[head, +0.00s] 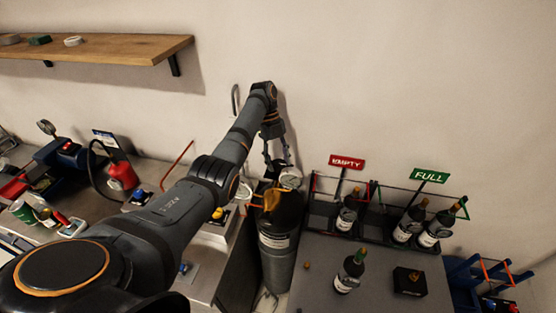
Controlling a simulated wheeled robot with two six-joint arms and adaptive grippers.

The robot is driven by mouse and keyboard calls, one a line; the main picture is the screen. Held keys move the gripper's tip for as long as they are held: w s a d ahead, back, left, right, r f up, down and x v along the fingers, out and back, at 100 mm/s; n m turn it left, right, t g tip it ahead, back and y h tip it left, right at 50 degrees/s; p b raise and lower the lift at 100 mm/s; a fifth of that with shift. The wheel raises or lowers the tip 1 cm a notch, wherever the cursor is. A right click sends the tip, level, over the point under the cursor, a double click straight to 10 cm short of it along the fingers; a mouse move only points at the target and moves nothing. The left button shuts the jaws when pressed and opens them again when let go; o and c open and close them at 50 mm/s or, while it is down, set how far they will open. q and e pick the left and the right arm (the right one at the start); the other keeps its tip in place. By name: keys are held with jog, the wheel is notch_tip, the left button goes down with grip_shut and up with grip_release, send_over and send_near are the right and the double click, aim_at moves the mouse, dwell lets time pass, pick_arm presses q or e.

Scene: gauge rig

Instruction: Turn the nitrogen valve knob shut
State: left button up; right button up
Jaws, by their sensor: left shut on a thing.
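A tall dark grey gas cylinder (277,262) with a white label stands between the two benches. An orange-yellow collar or strap shows near its top. A silver round fitting (290,179) sits above the cylinder. My left gripper (278,165) reaches down to the cylinder's top from above and is shut on the valve knob there. The knob itself is small and mostly hidden by the fingers, so its turned position cannot be told. My right gripper is not in view.
Racks with EMPTY (347,162) and FULL (430,176) signs hold dark bottles on the right bench (325,285). A single bottle (350,271) and a black box (408,281) stand in front. A red canister (122,175) is on the left bench. A wooden shelf (110,47) hangs upper left.

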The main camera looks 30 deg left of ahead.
pick_arm(q)
jog(key=shift+w+r, duration=0.1)
jog(key=shift+r, duration=0.05)
jog(key=o, duration=1.1)
jog(key=shift+o, duration=0.2)
